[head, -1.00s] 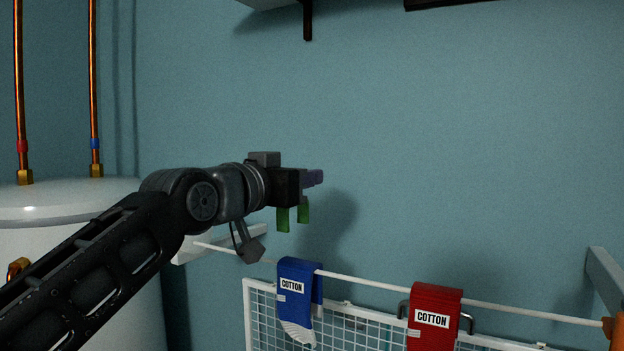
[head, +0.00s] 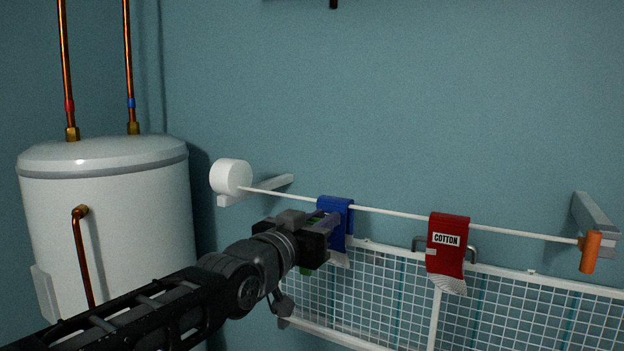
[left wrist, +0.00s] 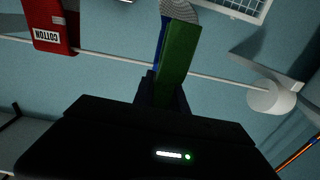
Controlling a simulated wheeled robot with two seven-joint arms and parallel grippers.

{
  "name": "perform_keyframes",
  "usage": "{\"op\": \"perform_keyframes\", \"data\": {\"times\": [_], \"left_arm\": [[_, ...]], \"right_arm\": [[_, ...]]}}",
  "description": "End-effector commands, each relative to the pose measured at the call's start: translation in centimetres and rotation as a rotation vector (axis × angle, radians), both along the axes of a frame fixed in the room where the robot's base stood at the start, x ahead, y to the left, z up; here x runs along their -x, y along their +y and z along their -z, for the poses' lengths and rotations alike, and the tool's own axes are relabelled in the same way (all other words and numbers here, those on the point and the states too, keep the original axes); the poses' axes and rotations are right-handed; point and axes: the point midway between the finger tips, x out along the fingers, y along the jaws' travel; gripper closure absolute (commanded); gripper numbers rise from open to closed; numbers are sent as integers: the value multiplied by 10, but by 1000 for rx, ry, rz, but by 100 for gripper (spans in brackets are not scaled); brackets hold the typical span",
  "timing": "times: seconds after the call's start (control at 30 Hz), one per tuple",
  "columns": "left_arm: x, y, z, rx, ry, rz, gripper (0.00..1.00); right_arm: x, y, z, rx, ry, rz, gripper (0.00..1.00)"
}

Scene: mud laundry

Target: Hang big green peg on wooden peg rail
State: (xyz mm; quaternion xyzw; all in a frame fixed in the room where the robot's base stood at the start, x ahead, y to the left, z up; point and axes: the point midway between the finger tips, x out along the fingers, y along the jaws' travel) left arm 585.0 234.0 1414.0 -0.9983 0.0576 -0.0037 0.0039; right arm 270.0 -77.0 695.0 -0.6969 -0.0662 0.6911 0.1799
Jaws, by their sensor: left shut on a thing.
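My left gripper (head: 326,230) is shut on the big green peg. In the left wrist view the green peg (left wrist: 180,52) stands out from between the fingertips (left wrist: 162,92), in front of the white line and a blue item. In the head view the gripper overlaps the blue item on the line; I cannot tell whether they touch. I see no wooden peg rail in these frames. My right gripper is not in view.
A white line (head: 395,213) runs from a white reel (head: 231,176) to an orange end piece (head: 590,252). A blue COTTON item (head: 337,212) and a red COTTON item (head: 447,245) hang on it. A white wire rack (head: 520,310) is below. A white tank (head: 105,225) stands left.

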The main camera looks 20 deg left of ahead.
Motion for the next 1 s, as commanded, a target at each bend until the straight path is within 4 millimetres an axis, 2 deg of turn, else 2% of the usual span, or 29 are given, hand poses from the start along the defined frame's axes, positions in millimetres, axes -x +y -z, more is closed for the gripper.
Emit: {"op": "perform_keyframes", "data": {"times": [0.03, 0.17, 0.3, 0.37, 0.4, 0.5, 0.6, 0.7, 0.8, 1.0], "left_arm": [[-3, -2, 22, -1, 11, -2, 100], [-9, -9, 86, 5, 18, -6, 100], [-16, -15, 177, 21, 23, -26, 100], [-18, -17, 216, 26, 24, -40, 100], [-20, -19, 242, 29, 25, -51, 100], [-23, -24, 299, 27, 23, -76, 100], [-23, -29, 344, 23, 21, -95, 100], [-21, -34, 380, 17, 18, -106, 100], [-20, -38, 405, 5, 13, -109, 100], [-21, -36, 410, 6, 5, -115, 100]], "right_arm": [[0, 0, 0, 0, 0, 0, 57], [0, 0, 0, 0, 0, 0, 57], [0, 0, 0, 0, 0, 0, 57], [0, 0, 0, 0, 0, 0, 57], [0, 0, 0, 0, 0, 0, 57], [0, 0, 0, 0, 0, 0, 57], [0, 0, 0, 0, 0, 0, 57], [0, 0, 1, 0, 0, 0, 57], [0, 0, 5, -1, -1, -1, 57], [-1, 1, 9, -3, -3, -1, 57]]}}
